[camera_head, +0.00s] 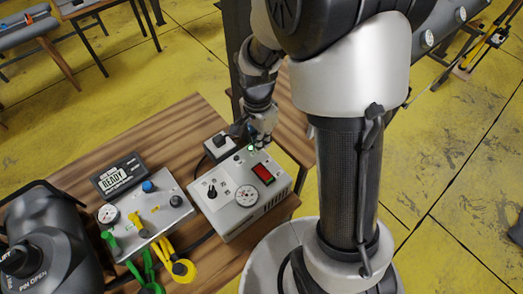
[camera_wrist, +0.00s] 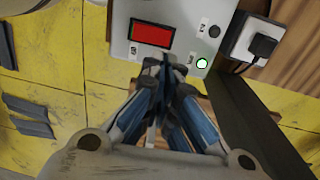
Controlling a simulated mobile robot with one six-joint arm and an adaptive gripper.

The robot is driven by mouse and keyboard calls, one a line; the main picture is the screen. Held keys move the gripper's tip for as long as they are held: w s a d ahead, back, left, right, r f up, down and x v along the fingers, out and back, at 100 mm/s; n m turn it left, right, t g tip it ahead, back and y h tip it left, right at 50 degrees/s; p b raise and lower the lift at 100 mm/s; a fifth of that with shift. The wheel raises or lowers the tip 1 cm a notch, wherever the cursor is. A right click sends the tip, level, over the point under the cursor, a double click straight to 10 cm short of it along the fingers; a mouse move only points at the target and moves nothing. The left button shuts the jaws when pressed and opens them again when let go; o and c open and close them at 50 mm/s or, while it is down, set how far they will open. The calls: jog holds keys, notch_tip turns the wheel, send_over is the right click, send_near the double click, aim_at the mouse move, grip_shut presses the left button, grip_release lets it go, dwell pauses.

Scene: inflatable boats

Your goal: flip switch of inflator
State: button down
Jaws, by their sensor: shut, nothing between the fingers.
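The inflator is a pale grey box (camera_head: 225,209) with a round gauge, a black knob and a red rectangular panel (camera_head: 263,173) in a black frame. It stands near the right edge of the wooden table. In the wrist view its red panel (camera_wrist: 152,33), a lit green-white round light (camera_wrist: 202,63) and a dark round button (camera_wrist: 214,31) show. I cannot tell which part is the switch. My gripper (camera_head: 257,143) is shut and empty at the box's far edge. In the wrist view my fingertips (camera_wrist: 166,62) are just below the red panel; contact is unclear.
A second grey box (camera_head: 150,212) with a gauge, blue knob and yellow and green hoses stands left. A black display reading READY (camera_head: 118,175) lies behind it. A socket with a black plug (camera_head: 219,143) is beside my gripper. A dark cylindrical device (camera_head: 40,245) fills the lower left.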

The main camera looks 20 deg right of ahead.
jog(key=shift+w+r+p, duration=0.2)
jog(key=shift+r, duration=0.9)
jog(key=shift+w+r+p, duration=0.15)
jog(key=shift+r+p, duration=0.05)
jog(key=shift+r, duration=0.9)
jog(key=shift+a, duration=0.1)
